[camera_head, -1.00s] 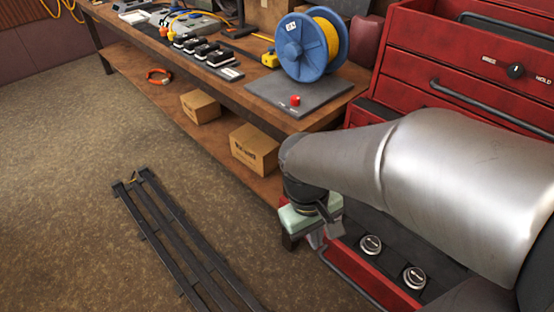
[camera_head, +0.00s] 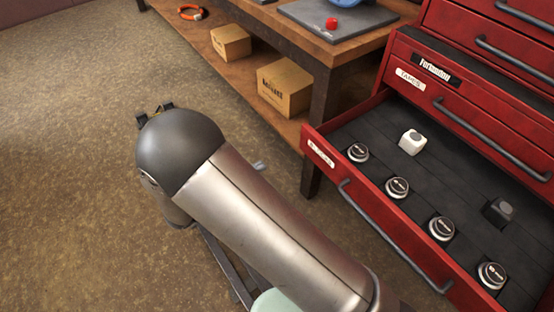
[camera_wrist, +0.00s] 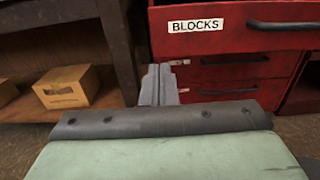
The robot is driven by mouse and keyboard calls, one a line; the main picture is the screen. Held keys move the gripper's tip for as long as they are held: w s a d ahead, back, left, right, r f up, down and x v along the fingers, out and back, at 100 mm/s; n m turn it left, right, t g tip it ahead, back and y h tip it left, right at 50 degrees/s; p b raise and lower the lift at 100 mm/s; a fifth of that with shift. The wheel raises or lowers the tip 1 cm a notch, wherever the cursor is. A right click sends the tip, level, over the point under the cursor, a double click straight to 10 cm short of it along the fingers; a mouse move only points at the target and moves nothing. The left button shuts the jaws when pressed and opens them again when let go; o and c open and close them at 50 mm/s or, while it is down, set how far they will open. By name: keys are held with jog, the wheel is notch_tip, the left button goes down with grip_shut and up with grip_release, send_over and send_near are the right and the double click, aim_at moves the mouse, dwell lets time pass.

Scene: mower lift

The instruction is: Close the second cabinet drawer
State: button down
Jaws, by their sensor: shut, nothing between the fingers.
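The red cabinet (camera_head: 413,52) has one drawer (camera_head: 318,150) pulled well out, below a shut drawer with a white label (camera_head: 410,78). The open drawer has a black bar handle (camera_head: 395,240). In the wrist view, a red drawer front labelled BLOCKS (camera_wrist: 235,40) is at upper right, with a dark handle (camera_wrist: 285,25). My gripper (camera_wrist: 158,72) is shut and empty, seen just left of and below that front. I cannot tell how large the gap is. In the head view my arm hides most of the gripper.
Several round silver-topped pieces (camera_head: 397,187) and a white block (camera_head: 412,142) are in the open drawer. A wooden workbench (camera_head: 300,40) with cardboard boxes (camera_head: 285,86) on its lower shelf stands left of the cabinet. Open floor (camera_head: 80,200) lies left of my arm.

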aim_at(305, 141)
jog(key=b+x, duration=0.1)
jog(key=x, duration=1.2)
jog(key=shift+d, duration=0.1)
jog(key=shift+d, duration=0.1)
